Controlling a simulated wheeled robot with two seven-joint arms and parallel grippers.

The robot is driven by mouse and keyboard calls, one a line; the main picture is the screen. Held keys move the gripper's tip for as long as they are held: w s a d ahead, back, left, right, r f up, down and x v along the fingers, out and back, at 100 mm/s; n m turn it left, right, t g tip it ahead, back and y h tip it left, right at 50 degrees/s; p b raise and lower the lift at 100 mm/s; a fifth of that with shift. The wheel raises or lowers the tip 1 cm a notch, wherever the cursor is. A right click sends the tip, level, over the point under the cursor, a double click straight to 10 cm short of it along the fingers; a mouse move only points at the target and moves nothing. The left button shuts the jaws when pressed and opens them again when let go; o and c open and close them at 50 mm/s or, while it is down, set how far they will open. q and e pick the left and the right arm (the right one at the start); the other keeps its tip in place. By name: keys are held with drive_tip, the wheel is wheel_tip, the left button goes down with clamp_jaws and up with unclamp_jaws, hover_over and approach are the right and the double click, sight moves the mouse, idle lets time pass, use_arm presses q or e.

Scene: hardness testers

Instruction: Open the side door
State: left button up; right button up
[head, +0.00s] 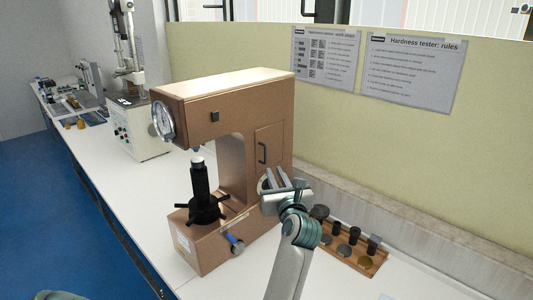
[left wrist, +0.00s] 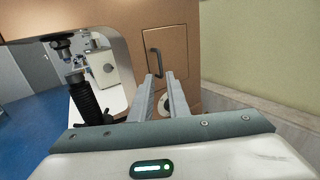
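The brown hardness tester (head: 225,100) stands on the white bench. Its side door (head: 273,140) is a flat panel that looks closed, flush with the column, with a dark bar handle (head: 262,153). My left gripper (head: 277,174) is just below and right of the handle, fingers pointing to the door. In the left wrist view, the handle (left wrist: 148,61) shows beyond the fingertips (left wrist: 163,74), roughly in line with the left finger. The fingers are apart with an empty gap; they do not hold the handle. The door (left wrist: 184,52) fills the area behind them. My right gripper is not in view.
A wooden tray (head: 375,268) with dark weights and discs lies right of my left arm. A black spindle with spokes (head: 203,205) stands at the tester's front. Another tester (head: 140,130) stands farther back left. A yellow wall panel (head: 230,50) closes the rear.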

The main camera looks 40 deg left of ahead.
sight(265, 153)
use_arm(q)
drive_tip(key=p+x, duration=0.3)
drive_tip(key=x, duration=0.8)
drive_tip(key=shift+w+a+r, duration=0.1)
drive_tip(key=shift+w+a+p, duration=0.35)
drive_tip(key=shift+w+a, duration=0.05)
drive_tip(key=shift+a, duration=0.1)
clamp_jaws()
idle(0.7)
